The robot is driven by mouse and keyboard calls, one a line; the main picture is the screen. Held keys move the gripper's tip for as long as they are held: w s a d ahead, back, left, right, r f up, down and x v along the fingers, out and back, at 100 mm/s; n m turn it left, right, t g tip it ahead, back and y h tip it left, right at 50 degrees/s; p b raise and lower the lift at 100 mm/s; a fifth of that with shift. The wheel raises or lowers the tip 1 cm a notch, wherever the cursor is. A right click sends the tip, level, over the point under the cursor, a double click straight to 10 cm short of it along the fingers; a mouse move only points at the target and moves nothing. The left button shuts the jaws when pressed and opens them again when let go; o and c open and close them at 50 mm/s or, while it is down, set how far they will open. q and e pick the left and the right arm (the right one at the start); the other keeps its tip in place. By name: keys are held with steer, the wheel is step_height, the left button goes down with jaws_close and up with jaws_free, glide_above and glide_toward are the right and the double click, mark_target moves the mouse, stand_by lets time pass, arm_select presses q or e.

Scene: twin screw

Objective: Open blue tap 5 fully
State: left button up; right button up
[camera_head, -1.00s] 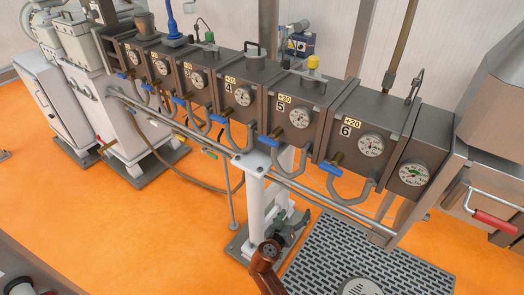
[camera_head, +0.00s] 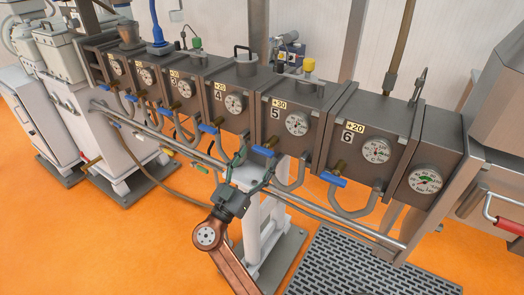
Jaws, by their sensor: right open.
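Blue tap 5 (camera_head: 264,151) is a blue lever on a brass valve below the block marked 5, beside its round dial (camera_head: 297,124). The lever slopes slightly down to the right. My right gripper (camera_head: 255,164) is open, its fingers pointing up just below and to the left of this lever. One finger is left of the lever and the other is below it. I cannot tell whether either touches it. My left gripper is not in view.
Blue tap 4 (camera_head: 209,128) is close on the left and blue tap 6 (camera_head: 333,179) on the right. Curved grey hoses hang beneath the blocks. A long rail (camera_head: 330,219) runs in front, over a white support post (camera_head: 268,225). A floor grate (camera_head: 365,268) lies at lower right.

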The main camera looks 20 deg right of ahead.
mark_target(261, 153)
steer(key=shift+x, duration=1.75)
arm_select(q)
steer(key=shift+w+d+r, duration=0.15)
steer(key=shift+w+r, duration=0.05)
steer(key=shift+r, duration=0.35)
arm_select(e)
steer(key=shift+c, duration=0.7)
steer(key=c, duration=1)
